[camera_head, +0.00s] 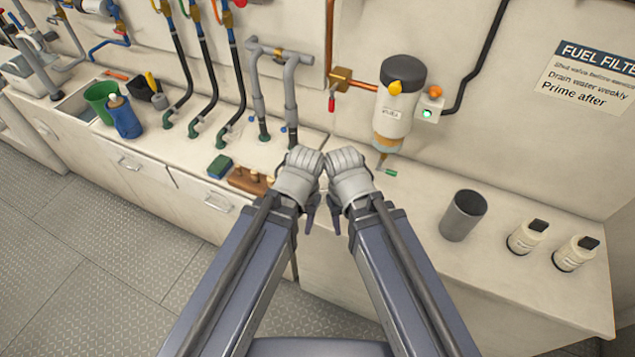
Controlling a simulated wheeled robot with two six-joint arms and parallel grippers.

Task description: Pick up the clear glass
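A grey, open-topped cylindrical cup (463,215) stands upright on the right part of the counter. It is the only drinking-glass-like thing I see, and I cannot tell whether it is clear glass. My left gripper (300,172) and my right gripper (347,172) are side by side near the counter's front edge, left of the cup and apart from it. Their fingertips are hard to make out, so I cannot tell whether they are open or shut. I see nothing held in either.
Two white bottles with black caps (527,237) (575,254) stand right of the cup. A fuel filter (397,105) hangs on the wall behind. A brown block (249,181), a green sponge (220,166) and a green cup (101,101) are to the left. Counter is clear around the cup.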

